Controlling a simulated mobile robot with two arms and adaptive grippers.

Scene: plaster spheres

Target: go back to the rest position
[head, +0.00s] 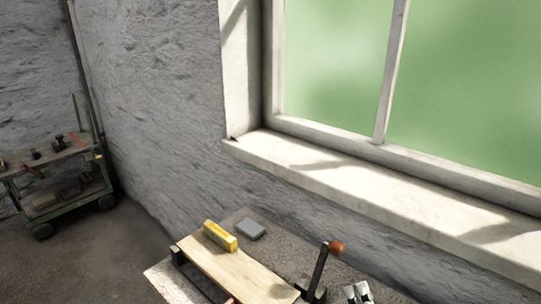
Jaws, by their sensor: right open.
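Only the tip of my right gripper (357,291) shows, at the bottom edge of the head view, right of the middle. Its two metallic fingers stand slightly apart and look open, with nothing seen between them. It is over or beside the workbench (160,281), right of the lever with the orange knob; its height above the bench is hard to tell. The rest of the gripper and arm is cut off by the frame. My left gripper is not in view.
The bench carries a wooden board (232,270), a yellow block (220,236), a grey block (250,230) and an upright lever (320,268) with an orange knob. A window sill (360,190) runs behind. A green cart (60,205) stands far left; floor between is clear.

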